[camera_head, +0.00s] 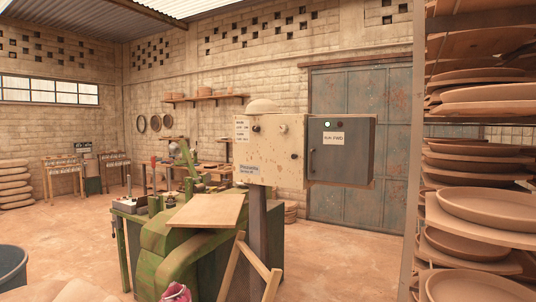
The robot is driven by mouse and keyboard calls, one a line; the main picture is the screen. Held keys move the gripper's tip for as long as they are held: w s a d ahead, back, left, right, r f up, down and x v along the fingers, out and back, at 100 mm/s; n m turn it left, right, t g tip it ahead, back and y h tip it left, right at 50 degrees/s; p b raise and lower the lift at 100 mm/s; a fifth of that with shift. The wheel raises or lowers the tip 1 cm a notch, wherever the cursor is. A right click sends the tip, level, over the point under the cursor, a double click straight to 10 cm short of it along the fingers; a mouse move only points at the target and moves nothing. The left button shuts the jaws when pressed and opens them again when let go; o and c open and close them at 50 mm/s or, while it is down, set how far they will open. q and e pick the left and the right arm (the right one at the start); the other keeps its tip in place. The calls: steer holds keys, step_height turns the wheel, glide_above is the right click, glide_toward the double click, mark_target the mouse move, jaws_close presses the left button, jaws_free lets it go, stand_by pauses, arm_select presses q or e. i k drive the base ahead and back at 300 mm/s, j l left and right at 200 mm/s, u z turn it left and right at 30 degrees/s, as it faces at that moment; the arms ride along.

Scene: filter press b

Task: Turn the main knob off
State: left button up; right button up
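A control box on a post stands near the middle of the view. Its left part is a worn cream panel (270,150) with printed labels. A small dark knob (256,128) sits at the panel's upper middle, and another small dark fitting (293,156) is at its right edge. Which one is the main knob, and which way it is set, is too small to tell. Its right part is a grey box (355,152) with a white round spot (327,124) and a label reading "FWD". Neither of my grippers shows in this view.
A green machine (165,245) with a tan board (207,210) stands below and left of the panel. Wooden legs (250,268) lean before the post (257,225). Racks of clay dishes (490,205) fill the right side. A dark tub (10,265) is at lower left. Open floor (345,255) lies right of the post.

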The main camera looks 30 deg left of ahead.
mark_target(256, 128)
steer(key=i+j, duration=0.8)
steer(key=i, duration=0.25)
steer(key=i+j+u, duration=0.1)
steer(key=i+j, duration=0.7)
steer(key=i, duration=0.25)
